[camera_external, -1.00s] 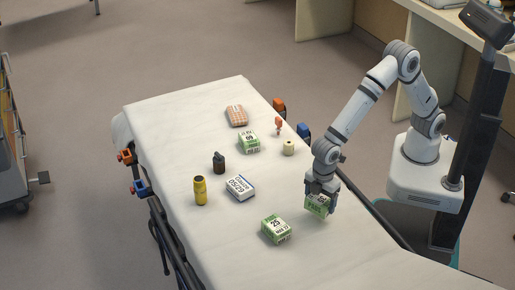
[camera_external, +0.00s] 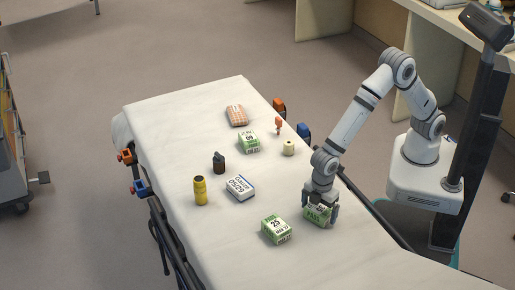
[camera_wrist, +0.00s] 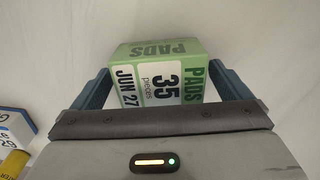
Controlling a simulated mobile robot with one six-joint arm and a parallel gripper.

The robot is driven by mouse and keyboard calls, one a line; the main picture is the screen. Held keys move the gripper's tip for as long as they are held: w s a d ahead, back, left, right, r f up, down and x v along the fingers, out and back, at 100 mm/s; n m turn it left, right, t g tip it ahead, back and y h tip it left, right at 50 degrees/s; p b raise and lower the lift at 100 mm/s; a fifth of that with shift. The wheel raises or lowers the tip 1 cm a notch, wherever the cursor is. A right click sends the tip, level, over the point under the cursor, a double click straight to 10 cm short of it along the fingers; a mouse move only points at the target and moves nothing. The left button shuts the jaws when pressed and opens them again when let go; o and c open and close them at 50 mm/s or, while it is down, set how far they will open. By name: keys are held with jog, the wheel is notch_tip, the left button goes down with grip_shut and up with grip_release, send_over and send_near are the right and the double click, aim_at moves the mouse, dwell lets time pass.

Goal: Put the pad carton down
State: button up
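The pad carton (camera_external: 317,214) is a green and white box at the near right part of the stretcher. In the wrist view the pad carton (camera_wrist: 158,75) shows "PADS", "35 pieces" and "JUN 27". My gripper (camera_external: 320,203) points down from above, with one finger on each side of it. In the wrist view the fingers of my gripper (camera_wrist: 158,72) lie against the carton's two sides, shut on it. The carton is at or very near the white sheet (camera_external: 300,262); its underside is hidden, so contact is not certain.
A similar green carton (camera_external: 276,231) stands close to the left. Further left are a blue and white box (camera_external: 240,188), a yellow bottle (camera_external: 200,191) and a dark bottle (camera_external: 219,162). Another green carton (camera_external: 249,141) and a cream roll (camera_external: 289,148) stand further back. The sheet in front is clear.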

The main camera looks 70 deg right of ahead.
aim_at(319, 207)
notch_tip(319, 207, up, 12)
jog(key=p, duration=0.1)
jog(key=shift+r, duration=0.2)
dwell(0.4)
jog(key=shift+w+d, duration=0.1)
jog(key=w+d+r+m, duration=0.2)
jog(key=d+r+m, duration=0.15)
jog(key=d, duration=0.75)
jog(key=w+d+r+m, duration=0.2)
jog(key=d+r+m, duration=0.15)
jog(key=d, duration=0.85)
jog(key=s+d+m+t, duration=0.1)
jog(key=s+d+m, duration=0.2)
jog(key=d, duration=0.7)
jog(key=s+d+m+t, duration=0.1)
jog(key=s+d+m, duration=0.2)
jog(key=s+d, duration=0.5)
jog(key=shift+s+d+r+m, duration=0.2)
jog(key=shift+d+m, duration=0.1)
jog(key=shift+d, duration=0.55)
